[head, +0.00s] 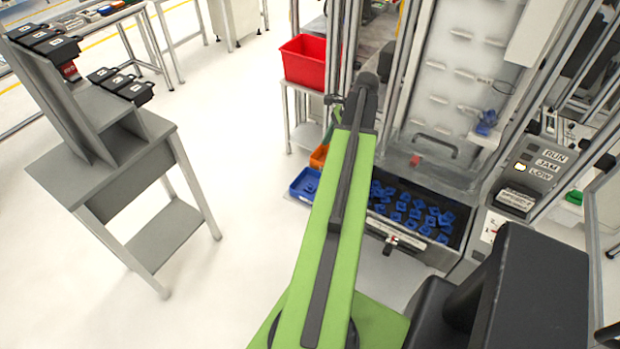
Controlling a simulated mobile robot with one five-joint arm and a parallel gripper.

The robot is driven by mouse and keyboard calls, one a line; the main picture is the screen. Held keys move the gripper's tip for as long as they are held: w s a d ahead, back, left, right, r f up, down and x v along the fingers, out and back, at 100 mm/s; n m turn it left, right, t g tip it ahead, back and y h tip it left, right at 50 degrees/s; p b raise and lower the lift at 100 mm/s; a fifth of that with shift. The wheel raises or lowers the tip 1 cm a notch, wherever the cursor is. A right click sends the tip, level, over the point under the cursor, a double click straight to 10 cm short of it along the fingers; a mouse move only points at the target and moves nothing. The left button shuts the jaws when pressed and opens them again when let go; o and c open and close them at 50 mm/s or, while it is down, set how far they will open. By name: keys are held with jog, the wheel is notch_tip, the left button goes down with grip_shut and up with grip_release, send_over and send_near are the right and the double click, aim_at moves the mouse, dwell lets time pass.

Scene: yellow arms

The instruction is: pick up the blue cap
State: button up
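Several small blue parts (413,213) lie loose in a dark tray (452,249) at the front of the machine, right of my green arm. They may be blue caps, but they are too small to tell apart. Another blue piece (486,122) is higher up on a pale ledge at the right of the machine. My arm reaches up through the middle of the head view and hides the tray's left part. I cannot make out my gripper's fingers anywhere.
A blue bin (303,184) and a partly hidden orange bin (319,156) are left of my arm. A red crate (304,62) stands on a small stand behind. A grey stepped table (115,165) is at the left, with clear floor between. A control panel (537,165) is right.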

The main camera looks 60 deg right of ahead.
jog(key=b, duration=1.2)
send_over(311, 185)
jog(key=s+d, duration=0.1)
jog(key=d, duration=0.1)
notch_tip(311, 185, down, 12)
jog(key=shift+s+r, duration=0.1)
jog(key=shift+a+r, duration=0.1)
jog(key=b+x, duration=0.4)
jog(key=x, duration=0.1)
jog(key=shift+s+f+b, duration=0.2)
jog(key=shift+f+b, duration=0.1)
jog(key=shift+b, duration=0.1)
jog(key=shift+r, duration=0.2)
jog(key=shift+c, duration=0.4)
jog(key=c, duration=1.2)
jog(key=shift+r+p, duration=0.1)
jog(key=shift+p, duration=0.2)
